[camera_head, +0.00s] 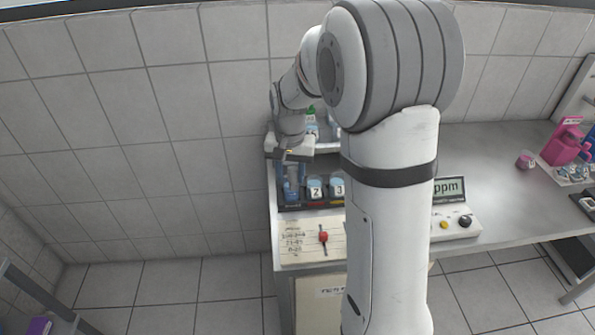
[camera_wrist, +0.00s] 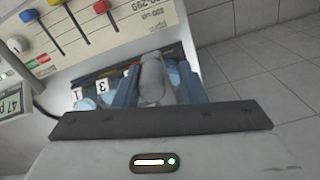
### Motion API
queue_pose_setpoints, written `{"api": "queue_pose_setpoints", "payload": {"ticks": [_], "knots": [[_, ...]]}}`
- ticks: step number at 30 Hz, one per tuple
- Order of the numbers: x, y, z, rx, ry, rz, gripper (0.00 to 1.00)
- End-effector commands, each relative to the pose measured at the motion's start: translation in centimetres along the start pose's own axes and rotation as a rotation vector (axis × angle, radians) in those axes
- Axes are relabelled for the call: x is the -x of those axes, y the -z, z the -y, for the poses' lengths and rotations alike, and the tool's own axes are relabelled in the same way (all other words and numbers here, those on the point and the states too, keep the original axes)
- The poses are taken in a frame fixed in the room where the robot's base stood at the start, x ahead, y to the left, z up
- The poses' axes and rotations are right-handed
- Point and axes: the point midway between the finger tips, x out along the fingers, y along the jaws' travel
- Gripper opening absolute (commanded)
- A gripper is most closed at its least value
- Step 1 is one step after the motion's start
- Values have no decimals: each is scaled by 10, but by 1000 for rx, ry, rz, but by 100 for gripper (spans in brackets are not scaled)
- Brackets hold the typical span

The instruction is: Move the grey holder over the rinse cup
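The grey holder (camera_wrist: 152,82) shows in the wrist view as a rounded grey piece between the two blue fingers of my gripper (camera_wrist: 157,92). The fingers stand apart on either side of it; whether both touch it I cannot tell. In the head view my gripper (camera_head: 292,186) points down at the left end of a dark cup rack (camera_head: 318,206), and the holder is not clear there. Light blue cups labelled 2 (camera_head: 315,188) and 3 (camera_head: 338,187) stand to its right. Which cup is the rinse cup I cannot tell; others are hidden behind my arm and fingers.
A slider panel with a red knob (camera_head: 323,237) lies in front of the rack. A ppm meter (camera_head: 449,190) stands to the right, beyond my arm. A pink bottle (camera_head: 562,148) is at the far right. The tiled wall is close behind; the right bench top is mostly bare.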

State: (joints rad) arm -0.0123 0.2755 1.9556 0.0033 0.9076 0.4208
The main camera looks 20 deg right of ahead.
Motion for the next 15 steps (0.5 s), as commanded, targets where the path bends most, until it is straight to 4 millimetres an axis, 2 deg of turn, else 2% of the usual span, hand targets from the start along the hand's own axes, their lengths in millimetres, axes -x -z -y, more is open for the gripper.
{"api": "queue_pose_setpoints", "payload": {"ticks": [3,10,15], "knots": [[0,0,-1,-2,-1,1,45],[0,0,-3,-4,-2,1,45],[16,1,-3,-3,-1,-2,45]]}}
